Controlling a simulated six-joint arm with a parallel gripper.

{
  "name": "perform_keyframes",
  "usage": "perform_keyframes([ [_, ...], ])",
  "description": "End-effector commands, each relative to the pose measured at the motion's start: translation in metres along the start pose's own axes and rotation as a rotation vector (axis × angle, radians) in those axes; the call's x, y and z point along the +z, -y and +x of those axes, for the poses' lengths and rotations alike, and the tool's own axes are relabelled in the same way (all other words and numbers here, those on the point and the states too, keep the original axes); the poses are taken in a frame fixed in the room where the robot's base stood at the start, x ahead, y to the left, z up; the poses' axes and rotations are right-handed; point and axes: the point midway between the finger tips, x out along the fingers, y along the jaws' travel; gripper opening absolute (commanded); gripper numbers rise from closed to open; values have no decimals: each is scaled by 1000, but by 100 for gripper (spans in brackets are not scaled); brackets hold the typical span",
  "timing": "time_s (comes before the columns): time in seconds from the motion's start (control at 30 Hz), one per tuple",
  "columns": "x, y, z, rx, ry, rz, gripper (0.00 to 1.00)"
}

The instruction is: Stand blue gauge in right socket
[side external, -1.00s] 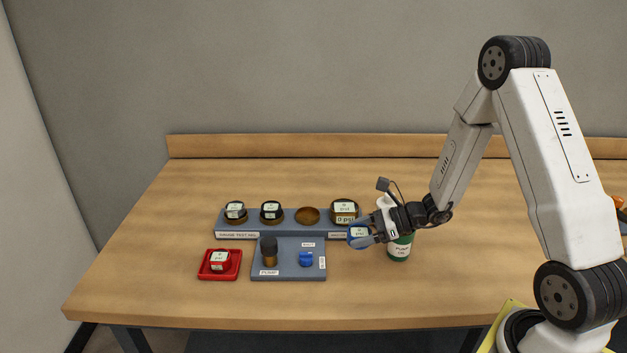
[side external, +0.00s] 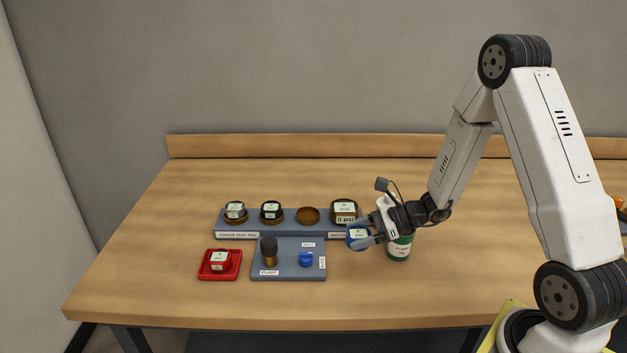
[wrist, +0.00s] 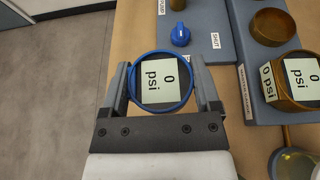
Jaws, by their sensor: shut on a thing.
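The blue gauge (wrist: 161,82) has a blue rim and a face reading 0 psi. My gripper (wrist: 163,90) is shut on it, with one finger on each side. In the side view, the blue gauge (side external: 357,239) is held by my gripper (side external: 362,235) in front of the right end of the grey rack (side external: 290,228). The rack has an empty brass socket (side external: 307,216), third from the left, also seen in the wrist view (wrist: 272,27). A larger 0 psi gauge (side external: 344,211) fills the rightmost place. Two dark gauges stand at the left.
A grey pump panel (side external: 288,270) with a dark-topped post (side external: 269,251) and a blue knob (side external: 306,259) lies in front of the rack. A red tray (side external: 220,275) with a red gauge is at left.

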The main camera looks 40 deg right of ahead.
Motion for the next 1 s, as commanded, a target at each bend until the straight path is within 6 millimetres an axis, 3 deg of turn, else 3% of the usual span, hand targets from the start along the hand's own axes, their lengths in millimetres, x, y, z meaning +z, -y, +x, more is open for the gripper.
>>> perform_keyframes([
  [0.5,-3,-64,12,469,0,-195,11],
  [1.0,-23,-118,-5,1043,0,-431,11],
])
